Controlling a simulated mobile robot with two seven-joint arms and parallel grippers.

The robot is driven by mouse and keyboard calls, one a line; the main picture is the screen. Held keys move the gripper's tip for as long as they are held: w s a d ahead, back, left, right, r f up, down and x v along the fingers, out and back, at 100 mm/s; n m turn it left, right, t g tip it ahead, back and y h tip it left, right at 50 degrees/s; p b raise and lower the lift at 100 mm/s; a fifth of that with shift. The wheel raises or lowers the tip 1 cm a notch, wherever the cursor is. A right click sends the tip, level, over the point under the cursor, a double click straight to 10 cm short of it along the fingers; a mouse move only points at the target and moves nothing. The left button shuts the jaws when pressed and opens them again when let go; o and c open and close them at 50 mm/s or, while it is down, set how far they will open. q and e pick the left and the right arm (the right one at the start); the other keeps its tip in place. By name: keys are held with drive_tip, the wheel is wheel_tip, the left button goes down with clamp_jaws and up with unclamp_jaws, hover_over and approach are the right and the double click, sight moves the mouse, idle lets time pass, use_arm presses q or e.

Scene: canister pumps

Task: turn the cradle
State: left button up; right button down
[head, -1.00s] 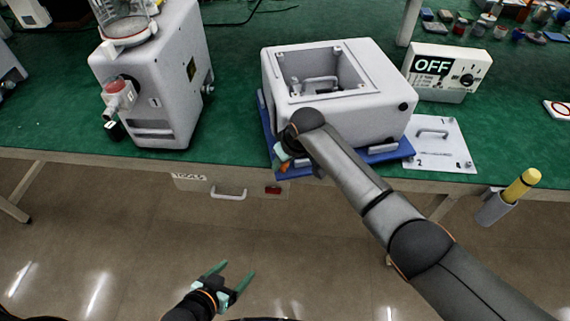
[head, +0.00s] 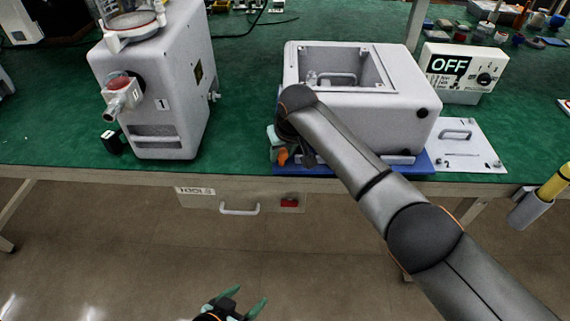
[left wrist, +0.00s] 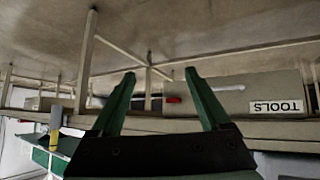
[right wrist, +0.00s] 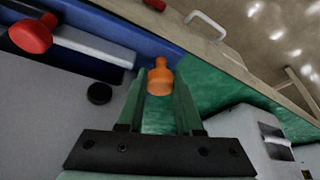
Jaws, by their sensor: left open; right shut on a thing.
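The blue cradle (head: 355,170) lies on the green bench top under a white open-topped housing (head: 375,118). Its front edge runs nearly parallel to the bench edge. My right gripper (head: 281,148) is at the cradle's front left corner, shut on an orange knob (head: 282,157). In the right wrist view the orange knob (right wrist: 160,78) is between the fingertips, beside the blue cradle (right wrist: 145,32); a red knob (right wrist: 31,36) stands farther along. My left gripper (head: 241,302) is open and empty, low in front of the bench; its fingers (left wrist: 159,92) are spread.
A white pump unit (head: 160,85) stands left of the cradle, with green bench between. A white plate with a handle (head: 457,135) and an OFF box (head: 465,72) are to the right. A TOOLS drawer (head: 240,201) is below the bench edge.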

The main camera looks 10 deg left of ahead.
drive_tip(key=shift+w+a+b, duration=0.25)
drive_tip(key=shift+a+b, duration=0.15)
drive_tip(key=shift+b, duration=0.15)
drive_tip(key=shift+a, duration=0.1)
use_arm(q)
drive_tip(key=shift+w+d+f+b, duration=0.3)
drive_tip(key=shift+w+d+f, duration=0.1)
drive_tip(key=shift+w, duration=0.15)
use_arm(e)
drive_tip(key=shift+w+r, duration=0.1)
drive_tip(key=shift+r, duration=0.05)
use_arm(q)
drive_tip(key=shift+w+r, duration=0.1)
drive_tip(key=shift+r, duration=0.1)
use_arm(e)
drive_tip(key=shift+a+r, duration=0.1)
drive_tip(key=c, duration=1)
unclamp_jaws()
drive_tip(key=shift+o, duration=0.8)
drive_tip(key=shift+w, duration=0.1)
use_arm(q)
drive_tip(key=shift+a+f, duration=0.15)
use_arm(e)
drive_tip(key=shift+m, duration=0.3)
